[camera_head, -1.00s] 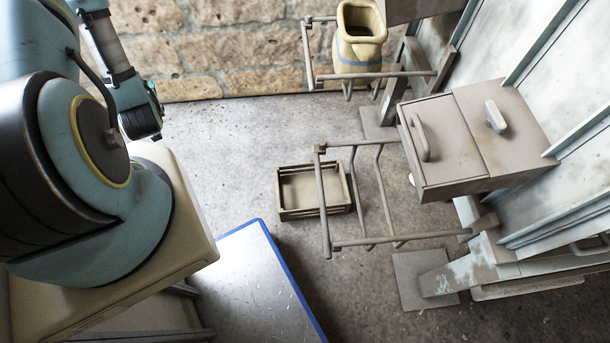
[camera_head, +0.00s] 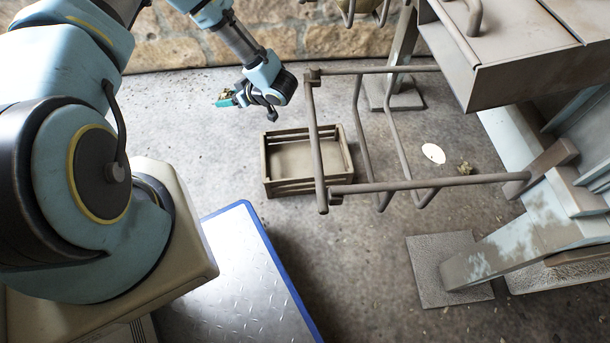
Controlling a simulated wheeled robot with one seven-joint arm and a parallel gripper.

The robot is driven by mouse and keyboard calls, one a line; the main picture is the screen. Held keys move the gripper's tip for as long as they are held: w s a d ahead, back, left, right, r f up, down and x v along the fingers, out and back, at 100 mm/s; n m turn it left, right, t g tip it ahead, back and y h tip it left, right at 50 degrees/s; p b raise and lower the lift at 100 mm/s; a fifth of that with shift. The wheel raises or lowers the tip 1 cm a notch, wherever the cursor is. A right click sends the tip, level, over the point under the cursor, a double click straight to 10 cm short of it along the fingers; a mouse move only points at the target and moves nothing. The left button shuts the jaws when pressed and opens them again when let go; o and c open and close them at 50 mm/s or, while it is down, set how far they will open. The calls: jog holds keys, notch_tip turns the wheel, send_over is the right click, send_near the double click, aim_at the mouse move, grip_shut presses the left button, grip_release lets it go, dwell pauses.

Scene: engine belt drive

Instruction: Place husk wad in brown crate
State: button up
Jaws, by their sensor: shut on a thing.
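The brown crate (camera_head: 312,184) is a slatted, open-topped box on the concrete floor, near the middle of the camera_head view. Its visible floor is bare. My gripper (camera_head: 226,98) has teal fingers and is up and left of the crate in the picture, apart from it. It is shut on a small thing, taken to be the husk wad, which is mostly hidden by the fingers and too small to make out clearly.
A metal rack frame (camera_head: 320,140) juts out close to the crate's right side. A white oval (camera_head: 433,153) and a small yellowish clump (camera_head: 465,168) lie on the floor to the right. A blue-edged metal platform (camera_head: 245,275) is in front. A stone wall (camera_head: 310,38) stands behind.

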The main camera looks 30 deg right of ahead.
jog(key=s+d+f+n+g+y+b, duration=0.1)
jog(key=s+d+f+n+b, duration=0.1)
jog(key=s+d+f+b, duration=0.5)
jog(key=s+d+f+n+g+y+b, duration=0.15)
jog(key=s+f+b, duration=0.35)
jog(key=f, duration=0.5)
jog(key=b, duration=0.5)
send_near(272, 165)
jog(key=x, duration=0.5)
jog(key=shift+r, duration=0.15)
jog(key=shift+f, duration=0.2)
jog(key=o, duration=1.3)
jog(key=shift+r, duration=0.1)
jog(key=shift+r, duration=0.2)
jog(key=p+v, duration=0.3)
jog(key=v, duration=0.4)
jog(key=shift+s+r, duration=0.1)
jog(key=shift+s, duration=0.05)
